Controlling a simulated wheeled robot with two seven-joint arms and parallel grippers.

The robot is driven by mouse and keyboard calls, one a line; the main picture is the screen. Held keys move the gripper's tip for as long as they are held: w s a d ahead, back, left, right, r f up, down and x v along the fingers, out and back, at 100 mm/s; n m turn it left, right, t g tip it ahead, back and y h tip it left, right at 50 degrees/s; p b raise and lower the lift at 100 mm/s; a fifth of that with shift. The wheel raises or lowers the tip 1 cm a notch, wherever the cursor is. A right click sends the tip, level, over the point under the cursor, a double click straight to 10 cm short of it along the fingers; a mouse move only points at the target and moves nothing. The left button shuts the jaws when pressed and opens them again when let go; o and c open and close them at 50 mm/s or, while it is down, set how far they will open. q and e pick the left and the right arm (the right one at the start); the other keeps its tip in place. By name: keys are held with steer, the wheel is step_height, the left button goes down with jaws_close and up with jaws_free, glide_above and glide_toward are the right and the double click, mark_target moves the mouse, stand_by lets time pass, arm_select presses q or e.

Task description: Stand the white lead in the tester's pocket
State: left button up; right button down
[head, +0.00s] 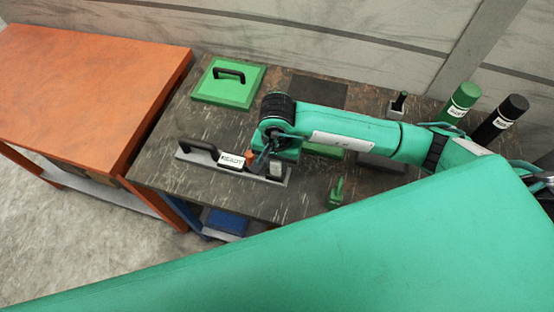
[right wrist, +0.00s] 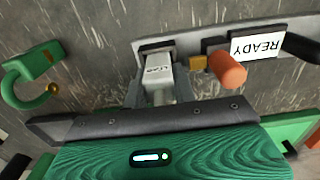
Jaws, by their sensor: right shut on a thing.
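The tester (head: 188,155) is a grey bar with a black handle, a READY label and an orange knob. It lies on the dark table; its label (right wrist: 257,46) and knob (right wrist: 228,71) also show in the right wrist view. Its pocket (right wrist: 142,46) is a dark-rimmed square at one end. My right gripper (right wrist: 157,92) is shut on the white lead (right wrist: 159,66), a pale block with dark lettering. The lead's far end overlaps the pocket; I cannot tell how deep it sits. In the head view my right gripper (head: 268,160) is over the tester's right end, partly hiding it. My left gripper is out of view.
A green plate with a black handle (head: 225,88) and a dark mat (head: 318,92) lie behind. A green hooked piece (head: 337,194) stands near the front edge. Green (head: 461,101) and black (head: 503,118) cylinders stand at right. An orange table (head: 90,75) is at left.

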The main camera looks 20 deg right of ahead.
steer(key=shift+f, duration=0.15)
steer(key=c, duration=1.4)
jaws_free()
steer(key=shift+r, duration=0.25)
steer(key=shift+w+r, duration=0.1)
steer(key=shift+r, duration=0.15)
step_height(320, 180, up, 10)
steer(key=b, duration=0.3)
steer(key=shift+r+b, duration=0.3)
steer(key=shift+r, duration=0.4)
